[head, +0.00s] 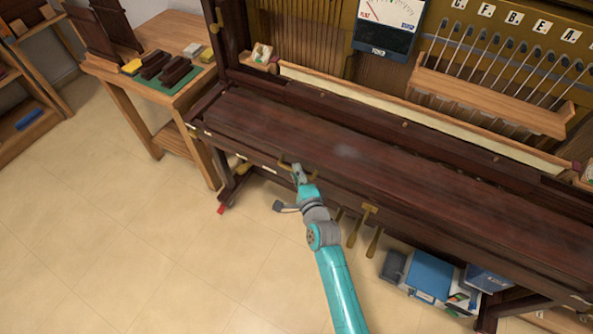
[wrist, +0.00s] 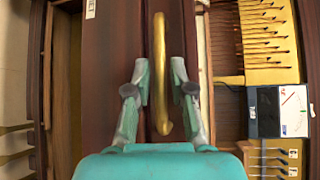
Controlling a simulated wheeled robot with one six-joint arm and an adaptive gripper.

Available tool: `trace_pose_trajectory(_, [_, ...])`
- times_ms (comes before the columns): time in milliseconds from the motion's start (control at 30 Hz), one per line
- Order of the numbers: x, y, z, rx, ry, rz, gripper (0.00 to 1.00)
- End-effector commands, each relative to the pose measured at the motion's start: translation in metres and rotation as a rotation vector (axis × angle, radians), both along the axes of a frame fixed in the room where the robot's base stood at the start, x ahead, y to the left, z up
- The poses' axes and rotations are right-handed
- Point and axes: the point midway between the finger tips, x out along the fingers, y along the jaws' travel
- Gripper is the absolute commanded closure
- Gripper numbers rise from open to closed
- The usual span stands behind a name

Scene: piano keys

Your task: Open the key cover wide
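The key cover (head: 390,165) is a long dark reddish-brown wooden panel across the piano's front. It lies flat and shut over the keys, which are hidden. A brass bar handle (head: 284,160) is at the cover's front edge, toward its left end. My gripper (head: 297,168) is at this handle. In the wrist view, my gripper (wrist: 160,72) is open, with one finger on each side of the upright brass handle (wrist: 159,50). Gaps show between the fingers and the bar. I cannot tell how deep the fingers reach past it.
A meter (head: 388,22) and a slotted wooden tool rack (head: 490,98) stand behind the cover. A wooden side table (head: 150,95) with small blocks is at the left. Wooden-handled tools (head: 360,225) and blue boxes (head: 430,275) are below the front edge. The tiled floor (head: 130,240) is clear at left.

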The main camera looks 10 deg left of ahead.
Motion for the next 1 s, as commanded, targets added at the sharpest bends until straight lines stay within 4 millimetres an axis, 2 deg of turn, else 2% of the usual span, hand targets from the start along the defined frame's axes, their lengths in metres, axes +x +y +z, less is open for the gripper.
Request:
trace_pose_trajectory(133, [0.0077, 0.0038, -0.001, -0.001, 0.0, 0.0, 0.77])
trace_pose_trajectory(433, [0.0091, 0.0046, -0.0014, -0.001, 0.0, 0.0, 0.77])
trace_pose_trajectory(467, [0.009, 0.0045, -0.0013, -0.001, 0.0, 0.0, 0.8])
trace_pose_trajectory(533, [0.0091, 0.0045, -0.0012, -0.001, 0.0, 0.0, 0.97])
trace_pose_trajectory(567, [0.0091, 0.0045, -0.0012, -0.001, 0.0, 0.0, 1.0])
trace_pose_trajectory(1000, [0.0087, 0.0046, 0.0016, 0.002, 0.01, 0.001, 1.0])
